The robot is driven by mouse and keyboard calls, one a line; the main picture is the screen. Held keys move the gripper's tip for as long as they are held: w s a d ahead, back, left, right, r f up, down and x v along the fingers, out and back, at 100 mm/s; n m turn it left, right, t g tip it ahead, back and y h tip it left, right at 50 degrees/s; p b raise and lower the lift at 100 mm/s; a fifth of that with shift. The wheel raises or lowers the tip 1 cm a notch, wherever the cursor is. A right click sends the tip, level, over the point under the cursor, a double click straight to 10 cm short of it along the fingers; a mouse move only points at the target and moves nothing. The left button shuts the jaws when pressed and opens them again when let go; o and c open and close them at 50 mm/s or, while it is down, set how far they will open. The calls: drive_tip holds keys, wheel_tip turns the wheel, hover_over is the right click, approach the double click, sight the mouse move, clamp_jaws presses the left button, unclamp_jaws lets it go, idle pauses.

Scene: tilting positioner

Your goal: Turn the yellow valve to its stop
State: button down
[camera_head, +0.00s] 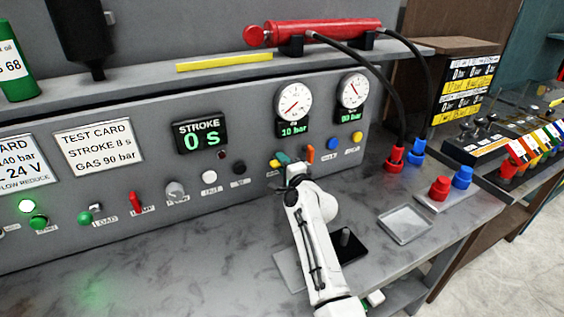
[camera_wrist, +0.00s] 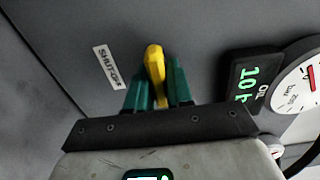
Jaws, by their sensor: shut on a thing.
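The yellow valve (camera_wrist: 154,62) is a small yellow lever on the grey panel, beside a label reading SHUT-OFF. My gripper (camera_wrist: 158,85) has its two green fingers shut on the yellow lever, one finger on each side, in the wrist view. In the head view my gripper (camera_head: 284,160) is at the panel below the left round gauge, with a bit of the yellow valve (camera_head: 274,162) showing at its left. The rest of the lever and its base are hidden by my gripper.
An orange lever (camera_head: 310,154) stands just right of my gripper. A blue knob (camera_head: 331,144) and a yellow knob (camera_head: 357,136) are farther right. The left gauge (camera_head: 294,102) is above, its display reading 10 bar. A metal tray (camera_head: 405,224) lies on the bench.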

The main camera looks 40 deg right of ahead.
drive_tip(key=shift+f, duration=0.1)
idle(0.3)
drive_tip(key=c, duration=1.1)
unclamp_jaws()
drive_tip(key=shift+s, duration=0.1)
drive_tip(key=v, duration=1)
drive_tip(key=shift+s, duration=0.35)
